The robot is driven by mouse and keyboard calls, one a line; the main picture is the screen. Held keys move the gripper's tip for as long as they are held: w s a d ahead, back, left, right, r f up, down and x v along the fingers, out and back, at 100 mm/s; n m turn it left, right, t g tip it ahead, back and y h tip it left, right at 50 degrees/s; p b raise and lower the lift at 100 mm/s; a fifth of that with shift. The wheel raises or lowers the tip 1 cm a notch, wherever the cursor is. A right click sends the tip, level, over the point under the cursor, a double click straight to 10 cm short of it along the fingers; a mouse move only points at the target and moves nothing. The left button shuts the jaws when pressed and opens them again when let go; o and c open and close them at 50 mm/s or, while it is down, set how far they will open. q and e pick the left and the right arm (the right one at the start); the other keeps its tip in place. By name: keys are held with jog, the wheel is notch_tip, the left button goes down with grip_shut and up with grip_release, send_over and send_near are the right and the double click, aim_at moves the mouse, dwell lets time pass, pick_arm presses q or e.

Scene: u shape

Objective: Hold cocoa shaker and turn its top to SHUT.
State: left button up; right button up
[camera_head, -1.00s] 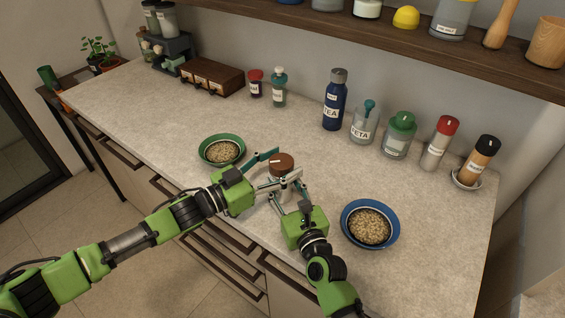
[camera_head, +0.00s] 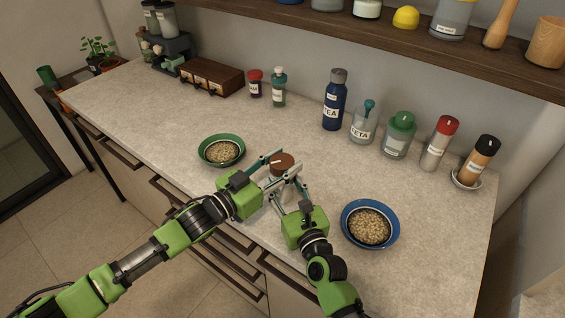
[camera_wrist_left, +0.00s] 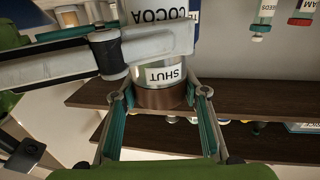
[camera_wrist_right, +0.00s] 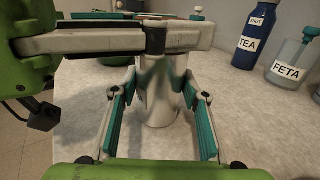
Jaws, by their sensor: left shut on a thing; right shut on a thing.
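The cocoa shaker (camera_head: 284,183) stands on the counter near its front edge, with a brown top (camera_head: 282,162) and a pale metal body. My left gripper (camera_head: 272,167) is shut on the brown top from the left. In the left wrist view, upside down, the top (camera_wrist_left: 160,97) sits between the fingers, and the SHUT label (camera_wrist_left: 165,74) and COCOA label (camera_wrist_left: 163,14) show on the body. My right gripper (camera_head: 288,195) is shut on the body lower down. In the right wrist view the body (camera_wrist_right: 160,105) stands upright between the fingers, and my other gripper hides its top.
A green bowl (camera_head: 205,162) of grain stands left of the shaker, and a blue bowl (camera_head: 392,243) of grain stands right. The tea bottle (camera_head: 334,105), feta jar (camera_head: 363,128) and several other containers line the wall. A shelf (camera_head: 390,40) hangs above. Counter behind the shaker is clear.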

pick_arm(q)
jog(key=shift+s+d+r+n+t+y, duration=0.1)
jog(key=shift+d+n+t+y, duration=0.05)
jog(key=shift+n+t+y, duration=0.45)
jog(key=shift+d+r+n+t+y, duration=0.1)
jog(key=shift+n+t+y, duration=0.4)
jog(key=shift+t+y, duration=0.15)
jog(key=shift+a+n+y, duration=0.2)
jog(key=shift+n+y, duration=0.2)
jog(key=shift+y, duration=0.25)
jog(key=o, duration=1.1)
jog(key=shift+a+f, duration=0.1)
jog(key=shift+a, duration=0.1)
jog(key=v, duration=1.1)
jog(key=shift+s+a+f, duration=0.15)
jog(key=shift+s, duration=0.25)
